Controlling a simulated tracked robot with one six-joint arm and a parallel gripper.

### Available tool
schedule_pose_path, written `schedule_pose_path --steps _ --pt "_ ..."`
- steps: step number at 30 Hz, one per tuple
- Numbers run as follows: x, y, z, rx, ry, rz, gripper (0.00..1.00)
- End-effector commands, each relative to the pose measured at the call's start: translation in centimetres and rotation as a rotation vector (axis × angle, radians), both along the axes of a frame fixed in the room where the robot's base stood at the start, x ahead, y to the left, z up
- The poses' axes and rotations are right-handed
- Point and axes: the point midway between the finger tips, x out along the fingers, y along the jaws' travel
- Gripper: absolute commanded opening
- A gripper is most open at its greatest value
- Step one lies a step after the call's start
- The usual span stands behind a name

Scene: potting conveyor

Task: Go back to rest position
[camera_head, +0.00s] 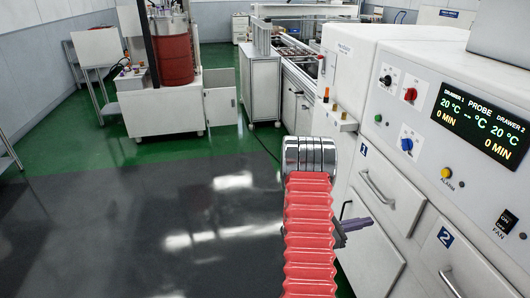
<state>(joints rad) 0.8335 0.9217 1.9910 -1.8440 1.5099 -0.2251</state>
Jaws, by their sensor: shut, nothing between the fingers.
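My arm, with a red ribbed sleeve and silver rings, rises in the lower right middle of the head view. My gripper (358,223) shows as a dark part sticking out to the right from behind the red sleeve. Its fingers are together and hold nothing. It is in front of the white cabinet's drawers, but I cannot tell its exact gap to them. The rest of the gripper is hidden behind my arm.
A white cabinet with a control panel (455,130) and two drawers, one with a handle (380,190), stands close on the right. A red drum (172,55) on a white stand (160,108) is at the back left. The dark floor (130,225) to the left is clear.

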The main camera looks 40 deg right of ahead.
Motion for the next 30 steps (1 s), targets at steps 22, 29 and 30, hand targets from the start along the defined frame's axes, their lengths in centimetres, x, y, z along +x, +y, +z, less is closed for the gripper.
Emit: schedule_pose_path --steps 22,29,30 --pt "-6.2 6.5 -4.2 0.126 -0.211 -0.307 0.0" --pt "-6.3 12.0 -2.7 0.145 -0.408 -0.48 0.0" --pt "-6.0 12.9 -2.3 0.149 -0.445 -0.503 0.0"
